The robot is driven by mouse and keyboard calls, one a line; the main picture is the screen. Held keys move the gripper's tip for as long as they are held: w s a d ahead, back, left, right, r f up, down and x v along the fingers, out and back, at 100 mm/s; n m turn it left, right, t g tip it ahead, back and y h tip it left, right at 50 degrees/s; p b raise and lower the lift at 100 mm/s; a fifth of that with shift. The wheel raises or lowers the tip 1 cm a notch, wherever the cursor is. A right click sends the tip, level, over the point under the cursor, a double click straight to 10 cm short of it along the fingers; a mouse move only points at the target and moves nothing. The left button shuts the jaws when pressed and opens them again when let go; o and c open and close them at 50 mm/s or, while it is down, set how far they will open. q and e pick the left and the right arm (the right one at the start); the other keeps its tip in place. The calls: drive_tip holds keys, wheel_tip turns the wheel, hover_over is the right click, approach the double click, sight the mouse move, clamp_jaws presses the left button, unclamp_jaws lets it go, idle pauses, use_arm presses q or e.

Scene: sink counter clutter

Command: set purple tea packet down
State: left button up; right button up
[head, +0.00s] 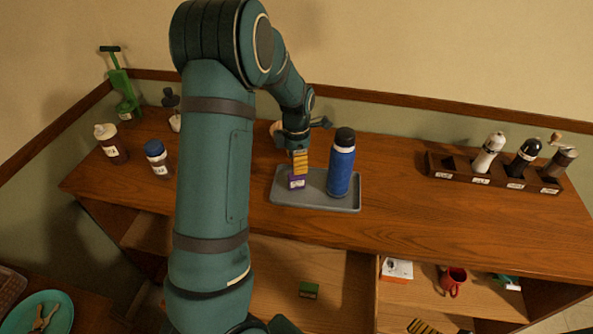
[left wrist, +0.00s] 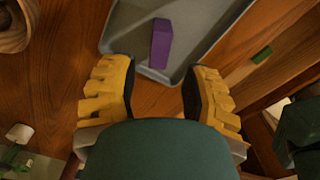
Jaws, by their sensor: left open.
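The purple tea packet (head: 296,182) stands on the grey tray (head: 318,204), near the tray's left side. In the left wrist view the purple packet (left wrist: 160,44) lies beyond the fingertips, on the tray (left wrist: 212,40). My left gripper (head: 300,162) is just above and behind the packet in the head view. In the left wrist view its yellow fingers (left wrist: 162,92) are spread wide with nothing between them. I cannot tell from the head view whether a finger touches the packet. My right gripper is not in view.
A blue bottle (head: 342,165) stands on the tray right of the packet. A rack (head: 493,182) with several grinders is at the right. Labelled bottles (head: 160,160) stand at the left. The counter between tray and rack is clear.

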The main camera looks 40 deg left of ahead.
use_arm(q)
drive_tip(key=shift+r, duration=2.2)
